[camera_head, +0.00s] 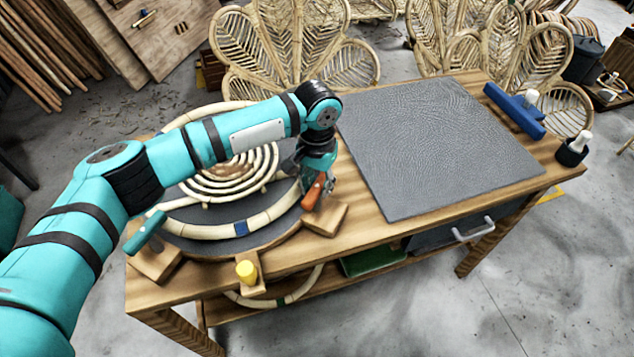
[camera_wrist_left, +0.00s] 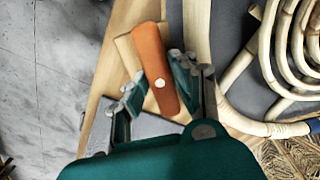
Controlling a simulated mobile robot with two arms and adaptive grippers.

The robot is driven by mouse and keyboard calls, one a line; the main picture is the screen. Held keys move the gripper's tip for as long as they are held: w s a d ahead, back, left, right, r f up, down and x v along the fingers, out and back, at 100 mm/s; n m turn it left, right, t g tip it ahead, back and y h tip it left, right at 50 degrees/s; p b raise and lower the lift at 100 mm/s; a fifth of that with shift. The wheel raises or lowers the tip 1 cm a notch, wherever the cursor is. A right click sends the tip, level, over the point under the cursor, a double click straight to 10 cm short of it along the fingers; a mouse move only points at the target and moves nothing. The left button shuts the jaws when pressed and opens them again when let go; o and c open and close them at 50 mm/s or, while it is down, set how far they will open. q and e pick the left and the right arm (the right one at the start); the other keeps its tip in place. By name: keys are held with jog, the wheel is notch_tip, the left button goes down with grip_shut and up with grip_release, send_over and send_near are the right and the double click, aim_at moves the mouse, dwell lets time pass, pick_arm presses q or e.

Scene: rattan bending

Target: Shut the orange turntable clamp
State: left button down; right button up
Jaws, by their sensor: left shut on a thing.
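The orange turntable clamp (camera_head: 313,192) sits on a wooden block at the right front of the round turntable (camera_head: 225,244). In the left wrist view the clamp's orange handle (camera_wrist_left: 151,52) lies lengthwise between the fingers, with a pale round spot near its lower end. My left gripper (camera_head: 322,181) is down at the clamp and shut on its handle. Its fingers also show in the left wrist view (camera_wrist_left: 158,92), one on each side of the handle. A pale rattan ring (camera_head: 205,232) with blue tape lies on the turntable. My right gripper is not in view.
A teal clamp handle (camera_head: 145,232) and a yellow knob (camera_head: 246,271) stand at the turntable's left and front edges. A rattan coil (camera_head: 225,180) lies on the turntable, partly behind my arm. A bare grey mat (camera_head: 435,145) covers the table's right side.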

pick_arm(q)
jog(key=shift+r+m+p, duration=0.25)
jog(key=shift+m+p, duration=0.55)
jog(key=shift+p, duration=0.3)
jog(key=shift+m+p, duration=0.8)
jog(key=m+p, duration=0.2)
jog(key=m, duration=0.2)
jog(key=shift+f+m+p, duration=0.1)
jog(key=shift+m+p, duration=0.2)
jog(key=shift+p, duration=0.1)
jog(key=m+p, duration=0.1)
jog(key=m, duration=0.3)
jog(key=shift+m, duration=0.3)
jog(key=m+p, duration=0.1)
jog(key=m, duration=0.4)
jog(key=shift+m, duration=0.3)
jog(key=c, duration=1.1)
grip_release()
jog(key=shift+f, duration=0.1)
